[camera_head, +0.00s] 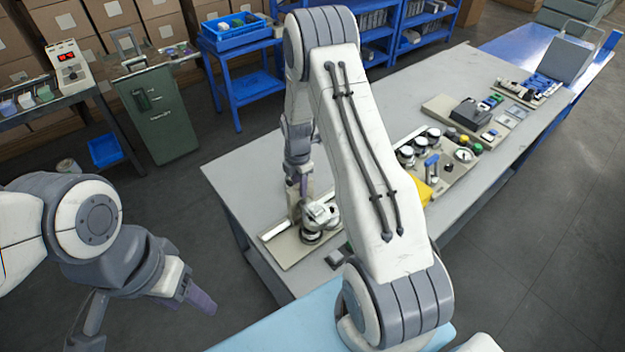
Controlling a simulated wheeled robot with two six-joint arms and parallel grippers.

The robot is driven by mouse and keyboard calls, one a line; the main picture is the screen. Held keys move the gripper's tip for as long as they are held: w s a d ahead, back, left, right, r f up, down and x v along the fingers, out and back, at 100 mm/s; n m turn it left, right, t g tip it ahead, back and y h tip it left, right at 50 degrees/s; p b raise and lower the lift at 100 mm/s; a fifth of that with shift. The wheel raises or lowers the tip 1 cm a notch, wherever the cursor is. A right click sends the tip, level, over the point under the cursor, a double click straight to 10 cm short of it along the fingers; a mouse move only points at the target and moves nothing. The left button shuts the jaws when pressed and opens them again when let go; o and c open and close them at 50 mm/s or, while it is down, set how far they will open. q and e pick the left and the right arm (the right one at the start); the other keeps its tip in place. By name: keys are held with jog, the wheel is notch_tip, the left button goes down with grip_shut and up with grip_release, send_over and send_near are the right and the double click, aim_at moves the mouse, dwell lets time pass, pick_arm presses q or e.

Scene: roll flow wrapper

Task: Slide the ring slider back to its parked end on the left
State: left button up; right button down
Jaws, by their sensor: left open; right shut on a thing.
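A beige base plate (290,257) lies near the front left of the long grey table, with a pale strip along its left part. A round white and dark piece (318,223), apparently the ring slider, stands on this plate. My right gripper (297,212) points down at it from above and is shut on it; my forearm and gripper hide part of the grip. The ends of the slider's track cannot be made out clearly. My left gripper (205,301) is open and empty, off the table at the lower left, away from the plate.
My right arm crosses the table's middle and hides part of it. Beyond it is a panel of knobs and buttons (455,165), with a yellow piece (420,190) beside it. A black device (471,113) stands further back. The table's left end (240,180) is bare.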

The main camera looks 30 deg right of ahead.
jog(key=s+a+b, duration=0.1)
jog(key=a, duration=0.9)
jog(key=shift+s+a, duration=0.2)
jog(key=shift+a, duration=0.1)
jog(key=c, duration=1)
grip_release()
jog(key=shift+a, duration=0.1)
jog(key=o, duration=0.3)
jog(key=shift+a, duration=0.15)
jog(key=shift+r+b, duration=1.35)
jog(key=shift+r, duration=3.95)
